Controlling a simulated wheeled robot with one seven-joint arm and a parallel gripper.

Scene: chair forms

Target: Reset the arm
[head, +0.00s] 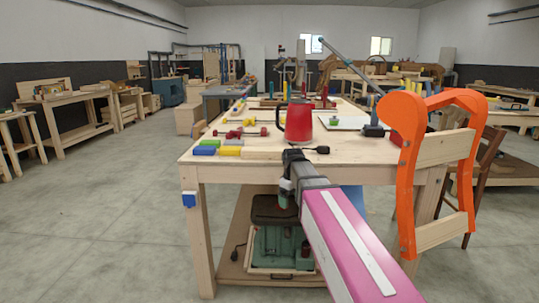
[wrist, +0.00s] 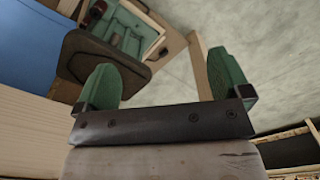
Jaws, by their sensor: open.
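My arm, pink with a white stripe, reaches from the lower right of the head view toward the table's front edge. My gripper (wrist: 162,60) shows in the wrist view with its two green fingers spread wide apart and nothing between them. In the head view its wrist end (head: 292,165) is dark and lies in front of the table's near edge; the fingers cannot be made out there.
An orange chair form (head: 407,180) stands close on the right. Floor at left is clear.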

